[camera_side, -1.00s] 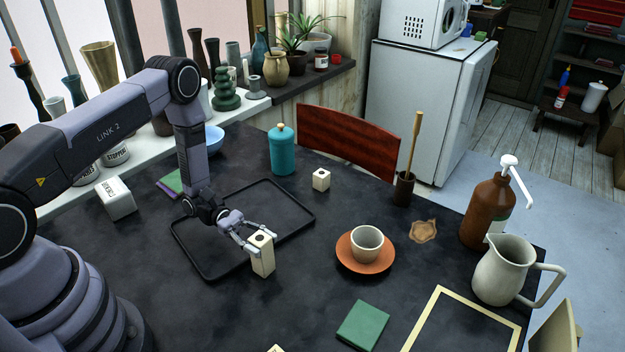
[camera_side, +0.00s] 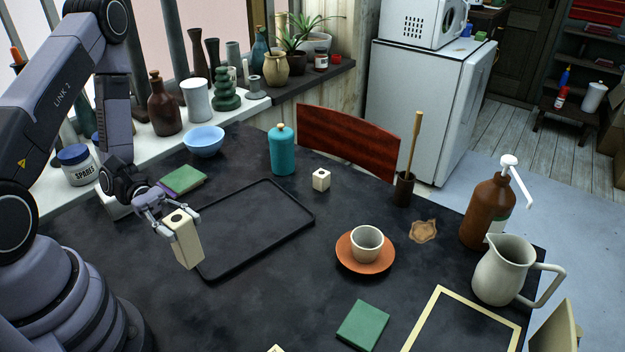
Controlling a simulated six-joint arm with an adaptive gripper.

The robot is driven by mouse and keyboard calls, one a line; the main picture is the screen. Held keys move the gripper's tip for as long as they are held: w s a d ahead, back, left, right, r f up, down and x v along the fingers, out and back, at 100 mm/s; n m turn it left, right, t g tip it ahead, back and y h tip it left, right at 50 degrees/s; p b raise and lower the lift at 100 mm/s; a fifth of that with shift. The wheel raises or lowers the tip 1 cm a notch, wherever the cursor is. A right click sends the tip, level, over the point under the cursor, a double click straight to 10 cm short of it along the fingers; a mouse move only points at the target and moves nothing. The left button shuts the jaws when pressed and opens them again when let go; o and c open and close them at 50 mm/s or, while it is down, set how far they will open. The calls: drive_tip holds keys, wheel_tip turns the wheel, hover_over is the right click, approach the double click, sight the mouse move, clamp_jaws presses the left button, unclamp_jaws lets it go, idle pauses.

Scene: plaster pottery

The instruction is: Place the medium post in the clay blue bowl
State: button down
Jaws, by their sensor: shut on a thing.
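My gripper (camera_side: 168,213) is shut on a cream rectangular post (camera_side: 187,246) with a dark round hole in its top. It holds the post upright, slightly tilted, at the left edge of the black tray; whether it clears the table is hard to tell. A light blue bowl (camera_side: 204,140) stands at the back left of the table, behind the gripper, and looks empty. A small cream block (camera_side: 321,180) with a hole stands right of the tray. Part of another cream piece (camera_side: 276,349) shows at the bottom edge.
The black tray (camera_side: 296,234) is empty. A green and purple book stack (camera_side: 183,180) lies between gripper and bowl. A teal canister (camera_side: 282,152) stands right of the bowl. A cup (camera_side: 366,243) on an orange saucer (camera_side: 352,262), a brown bottle and a white pitcher stand to the right.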

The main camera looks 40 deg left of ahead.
drive_tip(key=w+a+f+n+t+y, duration=0.2)
drive_tip(key=w+a+n+t+y, duration=0.1)
drive_tip(key=w+a+n+t, duration=0.35)
drive_tip(key=w+a+f+n+t+y, duration=0.1)
drive_tip(key=w+a+n+t+y, duration=0.15)
drive_tip(key=w+a+t, duration=0.5)
drive_tip(key=w+a+r+n+t+y, duration=0.2)
drive_tip(key=w+a+n+y, duration=0.3)
drive_tip(key=a, duration=0.5)
drive_tip(key=w+a+r+n+t+y, duration=0.2)
drive_tip(key=w+a+n+y, duration=0.2)
drive_tip(key=a+y, duration=0.5)
drive_tip(key=shift+h, duration=0.75)
drive_tip(key=shift+w+a+f, duration=1.7)
drive_tip(key=shift+w+f, duration=0.25)
drive_tip(key=shift+f, duration=0.15)
drive_tip(key=shift+w+a+f, duration=1.65)
drive_tip(key=shift+w+f, duration=0.3)
drive_tip(key=shift+f, duration=0.15)
drive_tip(key=shift+w+a+f, duration=1.7)
drive_tip(key=shift+w+f, duration=0.25)
drive_tip(key=shift+f, duration=0.15)
drive_tip(key=shift+f, duration=0.1)
